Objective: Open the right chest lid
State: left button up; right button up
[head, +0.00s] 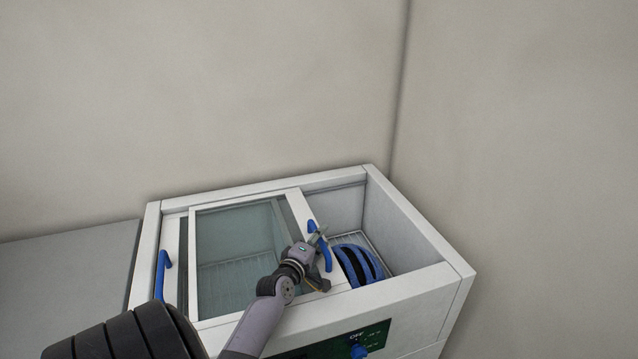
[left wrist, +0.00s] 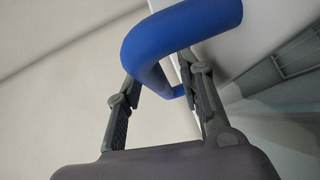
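The white chest (head: 412,290) stands in a corner with sliding glass lids. The right lid (head: 238,250), white-framed, lies over the left and middle part, so the chest's right side is uncovered. Its blue handle (head: 326,257) is on its right edge and also fills the top of the left wrist view (left wrist: 185,35). My left gripper (head: 319,260) is at this handle. Its fingers (left wrist: 165,85) are apart on either side of the blue bar, and I see no firm grip. My right gripper is not in view.
A blue-and-black helmet (head: 358,265) lies in the uncovered right side, by a wire rack. Another blue handle (head: 162,274) is at the chest's left. A green control panel (head: 345,340) is on the front. Walls close in behind and at right; a grey surface (head: 65,285) is left.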

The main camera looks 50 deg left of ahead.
pick_arm(q)
jog(key=shift+s+d, duration=0.15)
jog(key=shift+s, duration=0.2)
jog(key=v, duration=1.1)
jog(key=shift+s, duration=0.15)
jog(key=shift+d, duration=0.1)
